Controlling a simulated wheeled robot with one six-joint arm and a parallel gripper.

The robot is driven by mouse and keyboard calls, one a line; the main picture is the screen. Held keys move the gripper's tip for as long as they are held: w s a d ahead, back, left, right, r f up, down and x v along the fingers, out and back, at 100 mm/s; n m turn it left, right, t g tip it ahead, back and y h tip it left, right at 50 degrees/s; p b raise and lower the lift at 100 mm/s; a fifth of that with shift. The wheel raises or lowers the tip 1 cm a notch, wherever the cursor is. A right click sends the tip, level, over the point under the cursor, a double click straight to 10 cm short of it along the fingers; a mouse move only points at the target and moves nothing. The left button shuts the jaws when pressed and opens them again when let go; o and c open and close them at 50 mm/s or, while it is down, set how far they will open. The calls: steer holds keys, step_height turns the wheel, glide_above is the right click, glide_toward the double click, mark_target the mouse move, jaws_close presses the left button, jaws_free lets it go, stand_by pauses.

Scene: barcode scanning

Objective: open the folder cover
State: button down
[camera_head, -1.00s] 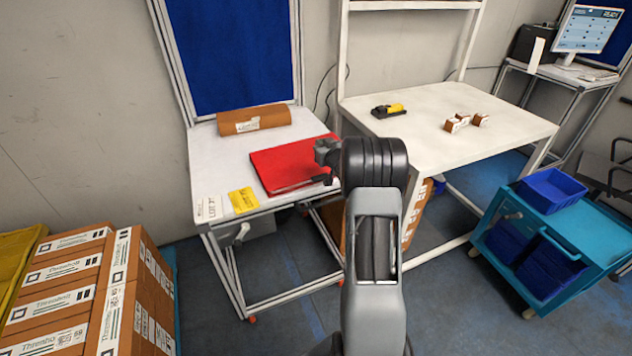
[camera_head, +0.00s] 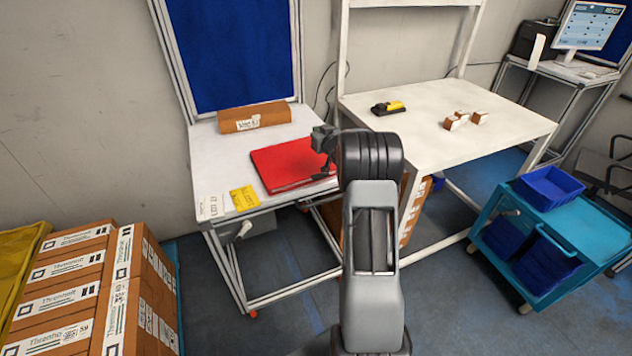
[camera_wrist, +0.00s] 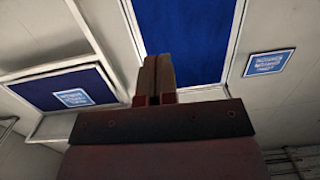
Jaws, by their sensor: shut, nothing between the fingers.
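A red folder (camera_head: 291,165) lies closed on the white table (camera_head: 215,160) at the left in the head view. My gripper (camera_head: 326,160) is at the folder's right edge, with its lower part close to the front right corner; I cannot tell whether it touches. In the wrist view the two fingers (camera_wrist: 155,78) are together with nothing between them. That view looks up at the wall and a blue board (camera_wrist: 185,35), and the folder cannot be made out for certain there.
A brown package (camera_head: 252,117) lies behind the folder, and a yellow label (camera_head: 244,197) in front left. A second white table (camera_head: 470,110) to the right holds a yellow-black scanner (camera_head: 388,108) and small boxes (camera_head: 458,120). A teal cart (camera_head: 550,235) stands at right.

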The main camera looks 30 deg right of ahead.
steer(key=w+r+p, duration=0.3)
steer(key=w+r, duration=0.1)
steer(key=shift+w+d+r, duration=0.2)
steer(key=shift+w+r, duration=0.1)
steer(key=shift+w, duration=0.05)
stand_by(0.5)
steer(key=w+r, duration=0.3)
steer(key=w, duration=0.2)
steer(key=shift+w+d+r, duration=0.2)
steer(key=shift+w+d, duration=0.05)
steer(key=shift+w, duration=0.15)
stand_by(0.4)
